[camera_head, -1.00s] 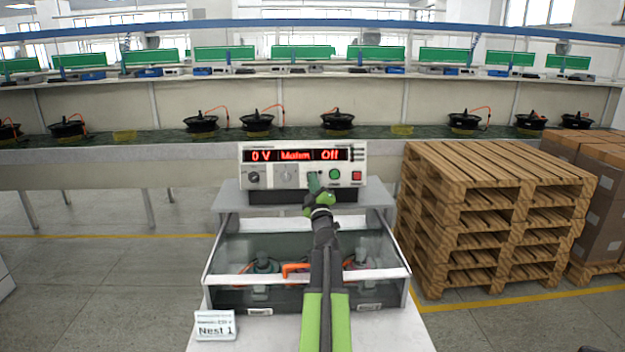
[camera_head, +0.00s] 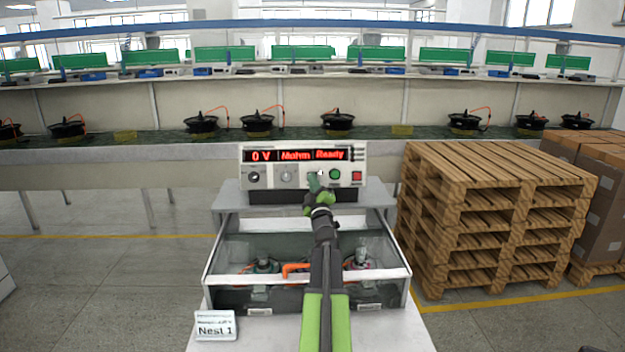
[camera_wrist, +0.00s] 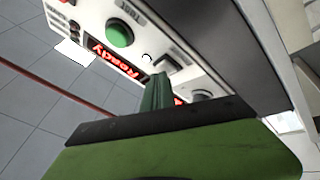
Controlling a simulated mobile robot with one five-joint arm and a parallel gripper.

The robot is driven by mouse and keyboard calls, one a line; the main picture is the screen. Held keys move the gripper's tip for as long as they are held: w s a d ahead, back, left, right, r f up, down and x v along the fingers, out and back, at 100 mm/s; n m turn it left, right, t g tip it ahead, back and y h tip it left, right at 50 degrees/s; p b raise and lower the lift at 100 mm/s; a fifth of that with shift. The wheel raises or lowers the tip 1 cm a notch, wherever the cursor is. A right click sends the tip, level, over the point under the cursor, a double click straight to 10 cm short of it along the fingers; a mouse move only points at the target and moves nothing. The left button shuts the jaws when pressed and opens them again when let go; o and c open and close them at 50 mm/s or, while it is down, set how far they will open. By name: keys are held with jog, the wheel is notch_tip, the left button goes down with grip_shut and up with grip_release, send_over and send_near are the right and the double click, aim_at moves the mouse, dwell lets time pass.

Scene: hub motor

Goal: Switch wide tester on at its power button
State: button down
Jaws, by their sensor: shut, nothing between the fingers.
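The wide tester (camera_head: 246,178) stands on a raised shelf behind a clear-lidded box. Its red display (camera_head: 296,155) reads "0 V", "Mohm" and "Ready". On its front are a round black socket or knob at left, a grey knob, a green button (camera_head: 334,174) and a red button (camera_head: 356,175). My gripper (camera_head: 314,181) is shut and empty, its tips at the panel just left of the green button. The tips cover that part of the panel. In the wrist view the shut fingers (camera_wrist: 157,92) reach the panel near the "Ready" display, with the green button (camera_wrist: 119,33) beside them; whether they touch is hard to tell.
The clear-lidded box (camera_head: 222,272) with orange-handled parts lies below my arm. A "Nest 1" card (camera_head: 215,326) stands at its front left. Stacked wooden pallets (camera_head: 480,220) are close on the right. A long bench with several motors runs behind.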

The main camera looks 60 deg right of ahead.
jog(key=shift+s+a+r, duration=0.2)
jog(key=shift+s+a, duration=0.3)
jog(key=shift+a, duration=0.15)
jog(key=s+a, duration=0.1)
jog(key=s+a+p, duration=0.1)
jog(key=a+r, duration=0.1)
jog(key=a, duration=0.1)
jog(key=shift+s+r+p, duration=0.1)
jog(key=shift+s+p, duration=0.2)
jog(key=shift+s, duration=0.1)
dwell(0.5)
